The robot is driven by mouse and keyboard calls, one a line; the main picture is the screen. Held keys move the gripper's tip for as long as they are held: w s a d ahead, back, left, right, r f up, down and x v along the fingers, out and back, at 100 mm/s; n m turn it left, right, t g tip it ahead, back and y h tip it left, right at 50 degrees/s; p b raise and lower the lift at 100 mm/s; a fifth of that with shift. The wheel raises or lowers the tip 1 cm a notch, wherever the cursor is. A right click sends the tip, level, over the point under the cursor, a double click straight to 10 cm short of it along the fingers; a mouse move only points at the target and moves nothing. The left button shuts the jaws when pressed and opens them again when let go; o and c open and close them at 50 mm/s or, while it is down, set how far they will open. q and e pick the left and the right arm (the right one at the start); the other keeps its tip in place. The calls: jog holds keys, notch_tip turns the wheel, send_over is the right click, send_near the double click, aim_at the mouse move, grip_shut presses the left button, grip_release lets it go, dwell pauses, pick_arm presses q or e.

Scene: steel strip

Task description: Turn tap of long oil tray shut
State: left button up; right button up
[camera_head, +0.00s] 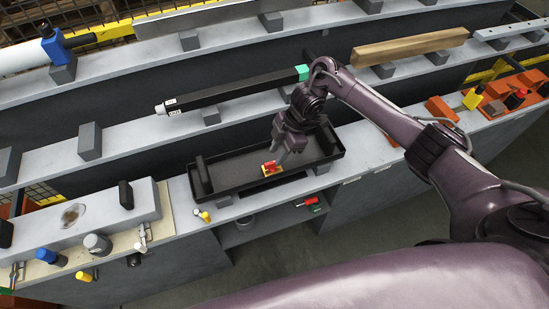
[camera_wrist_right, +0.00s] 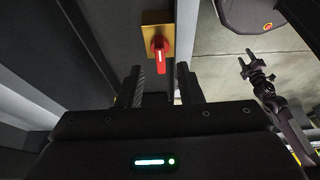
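The long oil tray (camera_head: 225,177) is a black open tray on the grey bench in the head view. Its tap is a red handle (camera_head: 270,166) on a yellow plate at the tray's front side. In the right wrist view the red handle (camera_wrist_right: 160,55) stands out from its orange-yellow plate (camera_wrist_right: 152,33). My right gripper (camera_head: 281,153) is just above and beside the tap. In the wrist view its two fingers (camera_wrist_right: 161,80) are apart, with the handle beyond their tips and nothing held. My left gripper (camera_wrist_right: 249,60) shows small in the wrist view, its prongs apart and empty.
A long black bar (camera_head: 235,89) with a green end lies on supports behind the tray. A small yellow valve (camera_head: 203,215) sits left of the tray's front. Orange blocks (camera_head: 440,108) stand at right.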

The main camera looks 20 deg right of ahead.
jog(key=shift+v, duration=1.95)
